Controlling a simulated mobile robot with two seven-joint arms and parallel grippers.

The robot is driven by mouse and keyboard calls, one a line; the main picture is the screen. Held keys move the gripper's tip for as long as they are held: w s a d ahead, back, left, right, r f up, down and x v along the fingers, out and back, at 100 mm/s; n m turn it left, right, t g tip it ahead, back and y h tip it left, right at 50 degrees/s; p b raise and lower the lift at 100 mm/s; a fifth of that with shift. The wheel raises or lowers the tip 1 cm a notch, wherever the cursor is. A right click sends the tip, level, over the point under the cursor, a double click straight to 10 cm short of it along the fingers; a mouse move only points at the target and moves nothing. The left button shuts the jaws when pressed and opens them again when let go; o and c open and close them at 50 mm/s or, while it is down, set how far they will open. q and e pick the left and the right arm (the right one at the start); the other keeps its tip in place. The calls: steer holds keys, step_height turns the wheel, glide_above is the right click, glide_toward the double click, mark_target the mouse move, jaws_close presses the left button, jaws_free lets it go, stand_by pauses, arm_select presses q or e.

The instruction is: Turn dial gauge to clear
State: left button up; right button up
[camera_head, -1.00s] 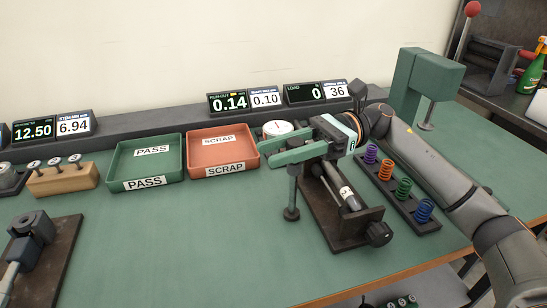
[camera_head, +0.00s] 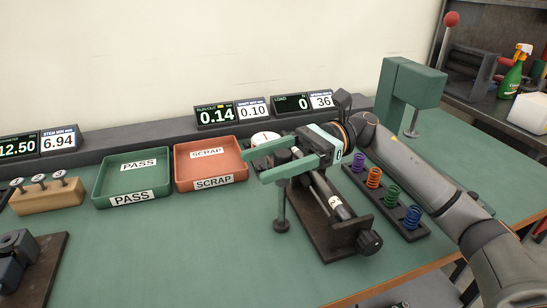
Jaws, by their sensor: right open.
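The dial gauge (camera_head: 265,138) shows a white round face just behind my right gripper, to the right of the red SCRAP tray. Its lower part is hidden by the gripper, and its needle is too small to read. My right gripper (camera_head: 258,163) is open, its two green fingers pointing left just in front of the gauge. I cannot tell whether they touch it. A dark fixture (camera_head: 352,240) with a shaft (camera_head: 334,203) and an end knob (camera_head: 369,242) lies below the wrist. A runout display (camera_head: 215,115) reads 0.14 beside a card (camera_head: 250,111) reading 0.10. My left gripper is out of view.
A green PASS tray (camera_head: 103,187) and a red SCRAP tray (camera_head: 242,172) stand to the left. A dark post (camera_head: 281,206) stands under the fingers. A spring rack (camera_head: 417,230) and a green press (camera_head: 420,82) are at right. The front middle of the table is clear.

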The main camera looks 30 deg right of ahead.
steer(key=shift+w+d+b, duration=0.15)
steer(key=shift+d+b, duration=0.05)
steer(key=shift+d, duration=2.95)
steer(key=shift+w+d+b, duration=0.15)
steer(key=shift+d+b, duration=0.05)
steer(key=shift+d, duration=2.9)
